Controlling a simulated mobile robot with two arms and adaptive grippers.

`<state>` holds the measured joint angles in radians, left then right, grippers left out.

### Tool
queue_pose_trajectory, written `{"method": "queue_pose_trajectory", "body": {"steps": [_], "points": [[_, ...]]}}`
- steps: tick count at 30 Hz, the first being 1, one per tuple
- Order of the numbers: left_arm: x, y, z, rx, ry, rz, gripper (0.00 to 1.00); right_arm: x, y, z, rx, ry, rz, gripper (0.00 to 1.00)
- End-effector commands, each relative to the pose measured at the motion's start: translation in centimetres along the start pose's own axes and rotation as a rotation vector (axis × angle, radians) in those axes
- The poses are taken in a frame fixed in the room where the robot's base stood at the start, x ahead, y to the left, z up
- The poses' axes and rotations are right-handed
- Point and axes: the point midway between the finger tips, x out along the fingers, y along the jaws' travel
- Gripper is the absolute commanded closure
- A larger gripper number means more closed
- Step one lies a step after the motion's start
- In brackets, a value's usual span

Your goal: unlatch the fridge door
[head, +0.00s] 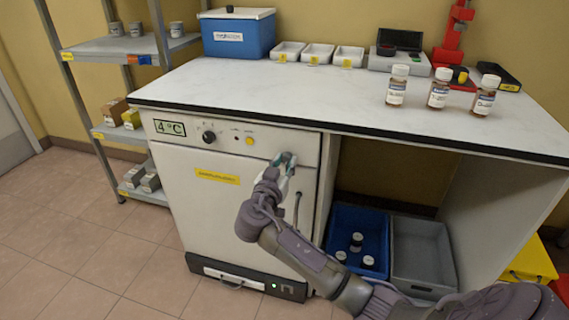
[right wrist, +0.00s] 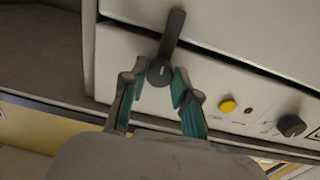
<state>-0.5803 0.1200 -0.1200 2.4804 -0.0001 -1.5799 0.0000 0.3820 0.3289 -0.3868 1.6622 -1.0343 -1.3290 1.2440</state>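The fridge door (head: 230,210) is a white front under the counter with a yellow label; it looks closed. The latch (right wrist: 172,35) is a dark lever with a round pivot on the control panel, and the lever reaches across the seam onto the door. In the head view the latch is mostly hidden by my right gripper (head: 284,163). In the right wrist view my right gripper (right wrist: 160,80) is open, its teal-padded fingers on either side of the pivot. I cannot tell whether they touch it. My left gripper is not in view.
The panel carries a dark knob (head: 209,136) and a yellow button (head: 250,141). A vertical door handle (head: 297,208) is beside my forearm. Blue (head: 372,230) and grey (head: 419,255) bins stand right of the fridge. Several bottles stand on the counter (head: 300,90).

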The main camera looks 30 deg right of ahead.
Motion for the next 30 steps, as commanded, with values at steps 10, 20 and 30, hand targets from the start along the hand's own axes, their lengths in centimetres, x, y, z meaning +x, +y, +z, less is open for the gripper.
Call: {"method": "queue_pose_trajectory", "body": {"steps": [10, 20, 30], "points": [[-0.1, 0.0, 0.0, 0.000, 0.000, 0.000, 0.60, 0.0, 0.0, 0.0, -0.026, 0.000, 0.000, 1.00], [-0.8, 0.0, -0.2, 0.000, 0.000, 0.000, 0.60, -0.1, 0.0, 0.0, -0.217, 0.004, 0.000, 1.00], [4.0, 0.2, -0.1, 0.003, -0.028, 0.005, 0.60, -0.1, 0.0, 0.0, -0.538, 0.015, -0.001, 1.00]]}}
